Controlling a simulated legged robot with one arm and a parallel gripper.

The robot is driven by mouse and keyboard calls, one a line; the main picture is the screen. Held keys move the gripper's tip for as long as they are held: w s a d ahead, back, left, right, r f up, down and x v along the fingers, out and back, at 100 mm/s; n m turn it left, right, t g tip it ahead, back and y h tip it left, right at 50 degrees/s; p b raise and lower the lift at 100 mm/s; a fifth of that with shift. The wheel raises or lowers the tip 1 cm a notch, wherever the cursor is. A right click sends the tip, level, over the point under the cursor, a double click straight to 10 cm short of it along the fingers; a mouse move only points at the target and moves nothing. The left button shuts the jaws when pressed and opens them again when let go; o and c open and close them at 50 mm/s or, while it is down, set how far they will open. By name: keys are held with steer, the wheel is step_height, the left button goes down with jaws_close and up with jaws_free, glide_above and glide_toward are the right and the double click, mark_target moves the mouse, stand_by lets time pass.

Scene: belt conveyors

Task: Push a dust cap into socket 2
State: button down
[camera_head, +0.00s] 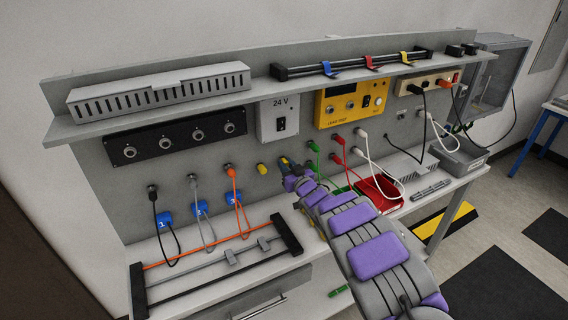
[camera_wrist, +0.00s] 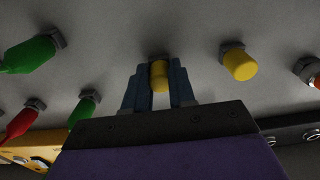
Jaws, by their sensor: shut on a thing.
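My gripper (camera_wrist: 160,82) is shut on a yellow dust cap (camera_wrist: 159,76), with a blue-grey finger on each side of it. The cap's far end is at the grey panel, against or very near a dark socket fitting (camera_wrist: 157,58); I cannot tell how far in it sits. A second yellow cap (camera_wrist: 240,64) sits on a neighbouring hex fitting, and it also shows in the head view (camera_head: 262,168). In the head view my gripper (camera_head: 287,165) is at the panel just right of that cap, and the arm partly hides the area. No socket number is readable.
Green plugs (camera_wrist: 30,54) and a red plug (camera_wrist: 20,122) are close beside my gripper. Cables with blue tags (camera_head: 200,207) hang left of the caps. A red bin (camera_head: 379,193) stands right of my arm. A rail frame (camera_head: 215,262) lies on the bench at left.

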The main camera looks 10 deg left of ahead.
mark_target(287, 165)
steer(key=shift+s, duration=0.1)
steer(key=shift+p+v, duration=0.85)
steer(key=shift+v, duration=1.6)
steer(key=shift+d, duration=0.1)
